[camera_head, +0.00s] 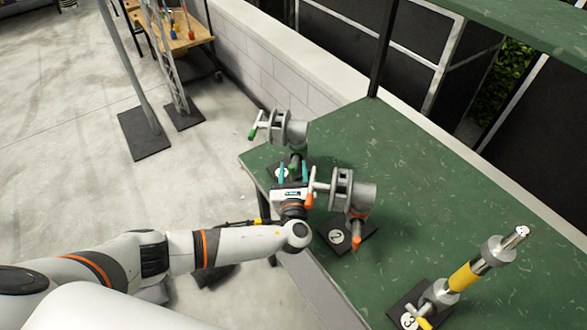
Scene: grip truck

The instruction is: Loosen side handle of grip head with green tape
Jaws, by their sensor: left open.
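The grip head with green tape (285,127) stands at the table's far left corner on a black base marked with a number. One of its handles, with a green end (252,133), sticks out to the left. A second green-ended handle (295,162) hangs below the head. My left gripper (294,168) is open, with its teal fingers pointing up the picture on either side of this lower handle. I cannot tell whether they touch it. The gripper hides part of the base. My right gripper is not in view.
Close right of my left gripper stands an orange-taped grip head (342,188) on base 2. A yellow-taped one (465,277) is on base 3 at the front right. The green table (440,190) is clear behind them. A low wall (262,75) runs behind.

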